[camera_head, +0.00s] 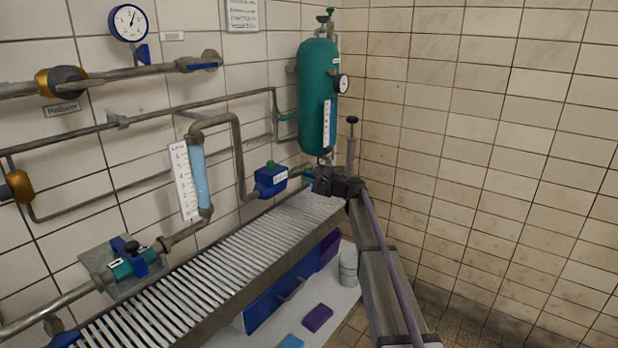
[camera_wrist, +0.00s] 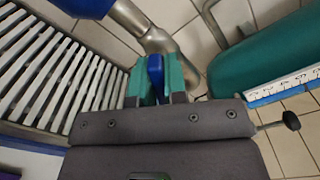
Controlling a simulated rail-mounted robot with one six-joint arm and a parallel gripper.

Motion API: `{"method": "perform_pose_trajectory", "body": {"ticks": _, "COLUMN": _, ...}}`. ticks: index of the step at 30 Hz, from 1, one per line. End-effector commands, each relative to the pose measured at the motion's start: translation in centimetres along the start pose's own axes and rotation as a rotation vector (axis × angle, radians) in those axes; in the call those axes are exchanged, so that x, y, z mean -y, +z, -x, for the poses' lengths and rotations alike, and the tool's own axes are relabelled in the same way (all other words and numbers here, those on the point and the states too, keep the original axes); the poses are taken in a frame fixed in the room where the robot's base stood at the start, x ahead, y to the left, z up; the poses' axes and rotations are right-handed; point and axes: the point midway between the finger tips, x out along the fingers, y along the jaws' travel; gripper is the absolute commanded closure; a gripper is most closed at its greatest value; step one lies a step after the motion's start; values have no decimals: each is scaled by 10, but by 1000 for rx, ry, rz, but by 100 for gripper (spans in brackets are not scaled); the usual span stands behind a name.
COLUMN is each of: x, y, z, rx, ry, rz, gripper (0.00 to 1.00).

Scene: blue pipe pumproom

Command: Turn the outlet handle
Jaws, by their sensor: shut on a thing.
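My gripper (camera_head: 310,176) is at the right end of the slatted grating, just below the teal tank (camera_head: 318,85). In the wrist view the two teal fingers of my gripper (camera_wrist: 156,78) are closed on a blue handle (camera_wrist: 155,68), one finger on each side. A grey metal pipe (camera_wrist: 158,40) runs right beyond the handle. In the head view my gripper and wrist hide the handle. The teal tank (camera_wrist: 270,60) also fills the right of the wrist view, with a white scale on it.
The slatted grating (camera_head: 215,260) runs along the wall under the pipes. The tiled wall to the right is bare.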

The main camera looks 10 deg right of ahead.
Motion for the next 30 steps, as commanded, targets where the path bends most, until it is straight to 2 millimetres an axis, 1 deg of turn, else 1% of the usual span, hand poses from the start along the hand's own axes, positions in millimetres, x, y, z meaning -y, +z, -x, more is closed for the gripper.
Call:
{"method": "perform_pose_trajectory", "body": {"ticks": 8, "x": 0, "y": 0, "z": 0, "rx": 0, "ry": 1, "rz": 0, "gripper": 100}}
{"method": "perform_pose_trajectory", "body": {"ticks": 9, "x": 0, "y": 0, "z": 0, "rx": 0, "ry": 1, "rz": 0, "gripper": 84}}
{"method": "perform_pose_trajectory", "body": {"ticks": 16, "x": 0, "y": 0, "z": 0, "rx": 0, "ry": 0, "rz": -1, "gripper": 62}}
{"method": "perform_pose_trajectory", "body": {"ticks": 23, "x": 0, "y": 0, "z": 1, "rx": 0, "ry": 0, "rz": -1, "gripper": 62}}
{"method": "perform_pose_trajectory", "body": {"ticks": 25, "x": 0, "y": 0, "z": 5, "rx": -1, "ry": 0, "rz": -1, "gripper": 62}}
{"method": "perform_pose_trajectory", "body": {"ticks": 28, "x": 0, "y": 1, "z": 22, "rx": -1, "ry": -1, "rz": -1, "gripper": 62}}
{"method": "perform_pose_trajectory", "body": {"ticks": 30, "x": -1, "y": 1, "z": 38, "rx": -2, "ry": -1, "rz": -1, "gripper": 62}}
